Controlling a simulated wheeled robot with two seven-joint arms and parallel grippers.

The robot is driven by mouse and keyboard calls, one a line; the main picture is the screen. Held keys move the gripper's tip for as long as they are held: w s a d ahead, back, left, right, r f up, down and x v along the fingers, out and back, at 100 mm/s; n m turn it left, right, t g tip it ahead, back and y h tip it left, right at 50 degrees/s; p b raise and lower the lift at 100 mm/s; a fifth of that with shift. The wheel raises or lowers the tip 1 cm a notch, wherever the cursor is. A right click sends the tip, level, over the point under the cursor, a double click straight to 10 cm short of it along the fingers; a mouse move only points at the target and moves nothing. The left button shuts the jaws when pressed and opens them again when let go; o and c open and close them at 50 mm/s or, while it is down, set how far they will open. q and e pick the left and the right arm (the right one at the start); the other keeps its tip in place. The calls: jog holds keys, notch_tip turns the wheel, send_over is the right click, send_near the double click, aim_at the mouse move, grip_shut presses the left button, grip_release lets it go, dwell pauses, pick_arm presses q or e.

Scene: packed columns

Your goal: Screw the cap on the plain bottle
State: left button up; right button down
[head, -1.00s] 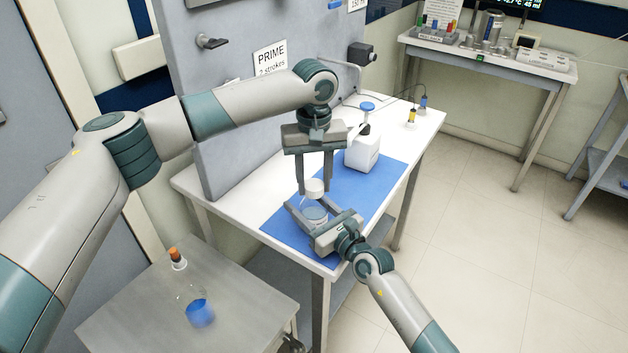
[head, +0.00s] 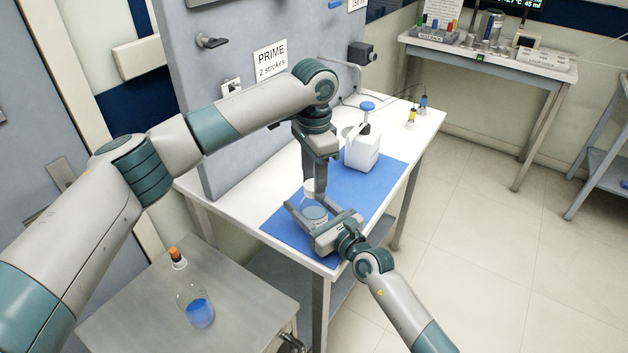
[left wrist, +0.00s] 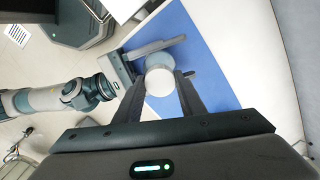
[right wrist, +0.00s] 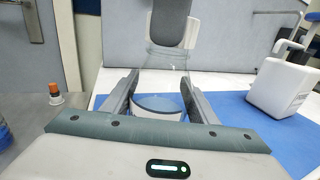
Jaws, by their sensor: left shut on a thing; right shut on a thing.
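The plain bottle (head: 315,213) is clear with pale blue-grey contents and stands upright on the blue mat. My right gripper (head: 313,214) is shut around its body; the right wrist view shows the bottle (right wrist: 158,104) between the fingers. My left gripper (head: 314,190) points straight down above the bottle, shut on the white cap (head: 309,186). The left wrist view shows the round cap (left wrist: 159,82) between the fingertips, over the bottle. The cap is at the bottle's mouth; the fingers partly hide it, and I cannot tell how far it is seated.
A white pump bottle (head: 362,152) with a blue top stands behind on the blue mat (head: 385,178). A flask with blue liquid (head: 200,313) and an orange-capped vial (head: 177,259) stand on the grey side table (head: 140,318). A grey panel (head: 235,150) borders the white table.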

pick_arm(q)
jog(key=m, duration=0.3)
jog(key=o, duration=1.2)
jog(key=shift+o, duration=0.2)
jog(key=shift+r, duration=0.15)
notch_tip(320, 180, up, 12)
pick_arm(e)
jog(key=c, duration=0.6)
grip_release()
jog(key=shift+c, duration=0.2)
pick_arm(q)
jog(key=shift+f, duration=0.2)
pick_arm(e)
jog(key=shift+s+d, duration=0.1)
